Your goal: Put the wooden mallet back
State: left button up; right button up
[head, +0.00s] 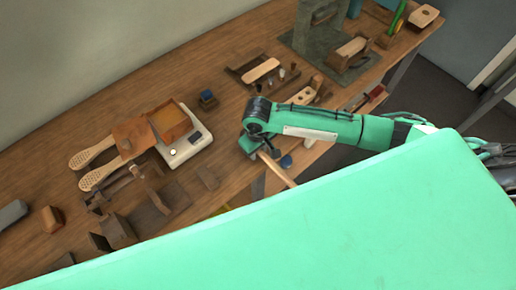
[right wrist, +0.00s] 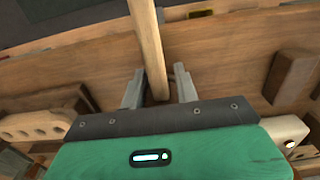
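The wooden mallet shows only as a pale, slim handle (head: 279,172), which runs from my right gripper toward the lower right, past the table's front edge. Its lower end is hidden by my large green surface in front. I cannot make out the mallet head. My left gripper is not in view.
A white scale (head: 187,153) with a brown box (head: 170,122) stands mid-table, beside pale perforated brush blanks (head: 88,155). A small blue item (head: 207,98) and a wooden block with holes (head: 303,95) lie nearby. A grey stand (head: 318,32) is at the back right.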

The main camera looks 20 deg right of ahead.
jog(key=shift+o, duration=0.3)
jog(key=shift+r, duration=0.1)
notch_tip(320, 180, up, 12)
jog(key=b, duration=0.1)
jog(key=shift+b, duration=0.3)
dwell(0.4)
